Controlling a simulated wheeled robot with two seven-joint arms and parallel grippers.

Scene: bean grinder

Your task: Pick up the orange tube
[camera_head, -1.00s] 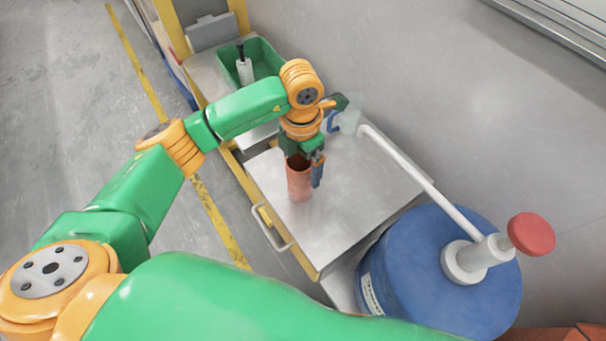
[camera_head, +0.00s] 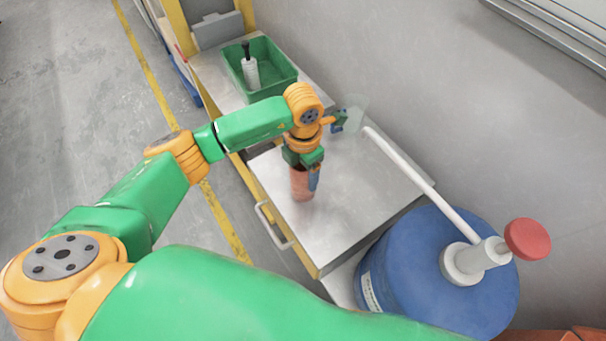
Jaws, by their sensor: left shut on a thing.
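The orange tube (camera_head: 301,186) stands upright on the grey metal cabinet top, near its front left edge. My left gripper (camera_head: 304,172) points down over the tube and is shut on its upper part. One blue-grey finger shows along the tube's right side. The other finger and the tube's rim are hidden. The tube's base looks in contact with the metal top. The right gripper is not in view.
The metal cabinet top (camera_head: 358,205) is clear right of the tube. A green bin (camera_head: 274,68) holding a white bottle (camera_head: 250,72) stands behind. A clear container (camera_head: 354,112) is near the wall. A blue drum (camera_head: 420,275) with a white pipe stands front right.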

